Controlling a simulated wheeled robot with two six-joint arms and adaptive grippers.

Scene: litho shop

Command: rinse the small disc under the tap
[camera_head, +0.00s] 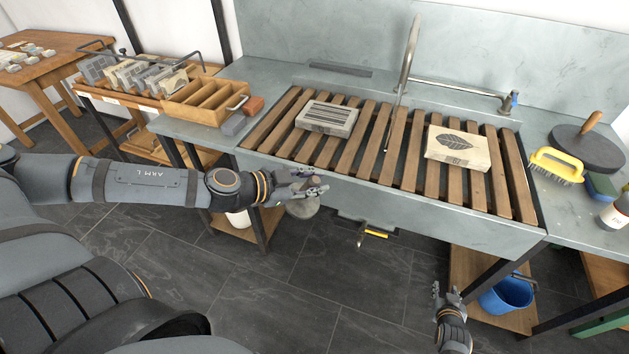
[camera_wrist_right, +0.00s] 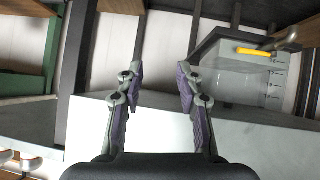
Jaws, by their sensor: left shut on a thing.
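My left gripper (camera_head: 308,189) is shut on the small grey disc (camera_head: 302,210), holding it in front of the sink's left front edge. The gripper fingers hide part of the disc. The metal tap (camera_head: 409,50) stands over the slatted sink, with a side pipe and a blue handle (camera_head: 514,99) to the right. A thin line drops from the tap to the slats; I cannot tell whether it is water. My right gripper (camera_head: 449,296) is low in front of the sink, right of centre; in the right wrist view its fingers (camera_wrist_right: 160,88) are apart and empty.
Two printing stones, one striped (camera_head: 327,117) and one with a leaf (camera_head: 459,147), lie on the wooden slats (camera_head: 280,130). A large dark disc with a wooden handle (camera_head: 587,151), a yellow brush (camera_head: 556,166) and a bottle (camera_head: 616,211) stand right. A blue bucket (camera_head: 507,294) is below.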

